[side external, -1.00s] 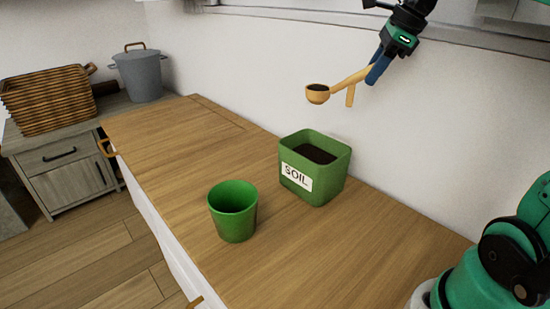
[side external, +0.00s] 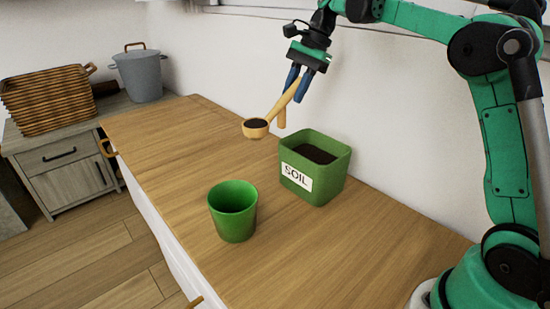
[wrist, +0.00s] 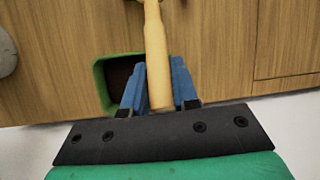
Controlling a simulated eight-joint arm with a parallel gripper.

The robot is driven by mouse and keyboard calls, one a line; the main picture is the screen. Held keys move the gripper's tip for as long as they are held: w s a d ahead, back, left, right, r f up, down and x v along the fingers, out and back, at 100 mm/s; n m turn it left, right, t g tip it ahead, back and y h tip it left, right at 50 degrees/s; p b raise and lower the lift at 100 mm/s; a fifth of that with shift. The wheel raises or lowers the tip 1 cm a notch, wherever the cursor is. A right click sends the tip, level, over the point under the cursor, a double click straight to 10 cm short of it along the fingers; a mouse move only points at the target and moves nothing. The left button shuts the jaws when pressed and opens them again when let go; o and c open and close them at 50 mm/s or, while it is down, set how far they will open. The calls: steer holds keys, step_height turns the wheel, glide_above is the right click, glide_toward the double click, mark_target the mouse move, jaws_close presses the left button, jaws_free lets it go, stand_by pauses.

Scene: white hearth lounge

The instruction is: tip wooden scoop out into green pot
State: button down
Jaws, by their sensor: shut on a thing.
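My gripper (side external: 299,79) is shut on the handle of the wooden scoop (side external: 256,128), up in the air. The scoop's bowl holds dark soil and looks about level. In the wrist view the wooden scoop's handle (wrist: 156,60) lies between the blue fingers of my gripper (wrist: 159,85); the bowl is out of that frame. The green pot (side external: 233,212) stands upright on the wooden counter, lower and nearer the camera than the scoop. The part of its inside that shows is green, and its bottom is hidden.
A green square bin labelled SOIL (side external: 316,168), with dark soil inside, stands on the counter (side external: 180,165) behind and right of the pot. It also shows in the wrist view (wrist: 103,75). A wall runs along the back. The left part of the counter is clear.

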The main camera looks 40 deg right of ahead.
steer(key=w+a+f+n+g, duration=0.3)
steer(key=w+a+f+n, duration=0.1)
steer(key=a+f+n, duration=0.3)
steer(key=shift+s+a+r+t+h, duration=0.25)
steer(key=shift+a+r+t+h, duration=0.25)
steer(key=shift+r, duration=0.3)
steer(key=shift+s+a+r+t+h, duration=0.25)
steer(key=shift+a+r+h, duration=0.1)
steer(key=shift+r+h, duration=0.4)
steer(key=shift+s+a+r+t+h, duration=0.25)
steer(key=shift+a+r+t+h, duration=0.15)
steer(key=shift+r, duration=0.45)
steer(key=shift+s+a+r+t+h, duration=0.5)
steer(key=shift+a+r+h, duration=0.1)
steer(key=shift+a+h, duration=0.2)
steer(key=shift+s+a+r+t+h, duration=0.4)
steer(key=shift+a+r+h, duration=0.2)
steer(key=shift+h, duration=0.25)
steer(key=t+h, duration=0.4)
steer(key=h, duration=0.2)
glide_toward(250, 124)
steer(key=shift+a, duration=1.75)
steer(key=shift+s+a+f+n+t+h, duration=0.25)
steer(key=shift+s+a+t+h, duration=0.3)
steer(key=shift+s+a+h, duration=0.3)
steer(key=shift+s+a+f+n+t+h, duration=0.15)
steer(key=shift+s+a+f+t+h, duration=0.2)
steer(key=shift+s+a+t+h, duration=0.4)
